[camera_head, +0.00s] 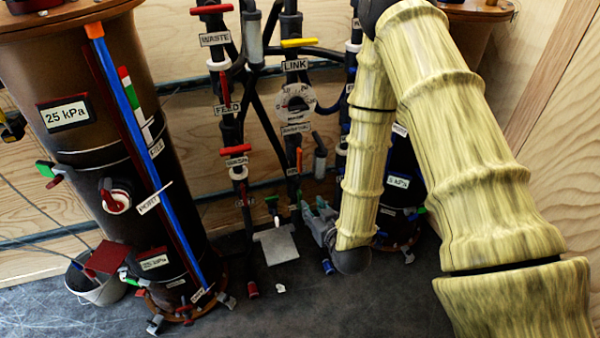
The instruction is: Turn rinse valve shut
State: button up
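I cannot read a label saying rinse for certain. A valve with a red bar handle (235,149) sits on the left pipe, its handle lying across the pipe, with a small blurred label (236,162) below it. Another valve with an orange handle (299,160) is on the middle pipe, its handle running along the pipe. My gripper (315,207) is low at centre right, beside the lower end of the middle pipe, pointing up and left. Its fingers are small and partly merge with the pipework behind, so their opening and any contact are unclear.
A large brown tank (90,110) with a blue strip stands left. Higher valves have a red WASTE handle (211,9), a red FEED handle (223,88) and a yellow LINK handle (299,43). A bucket (97,290) stands at lower left. Front floor (330,310) is mostly clear.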

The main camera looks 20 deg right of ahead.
aim_at(301, 160)
jog(key=w+r+t+b, duration=0.3)
jog(key=w+r+t, duration=0.15)
jog(key=r, duration=0.25)
jog(key=shift+g, duration=0.25)
jog(key=w, duration=1)
jog(key=shift+w+d+f, duration=0.15)
jog(key=shift+w+d, duration=0.05)
jog(key=shift+w, duration=0.2)
grip_shut()
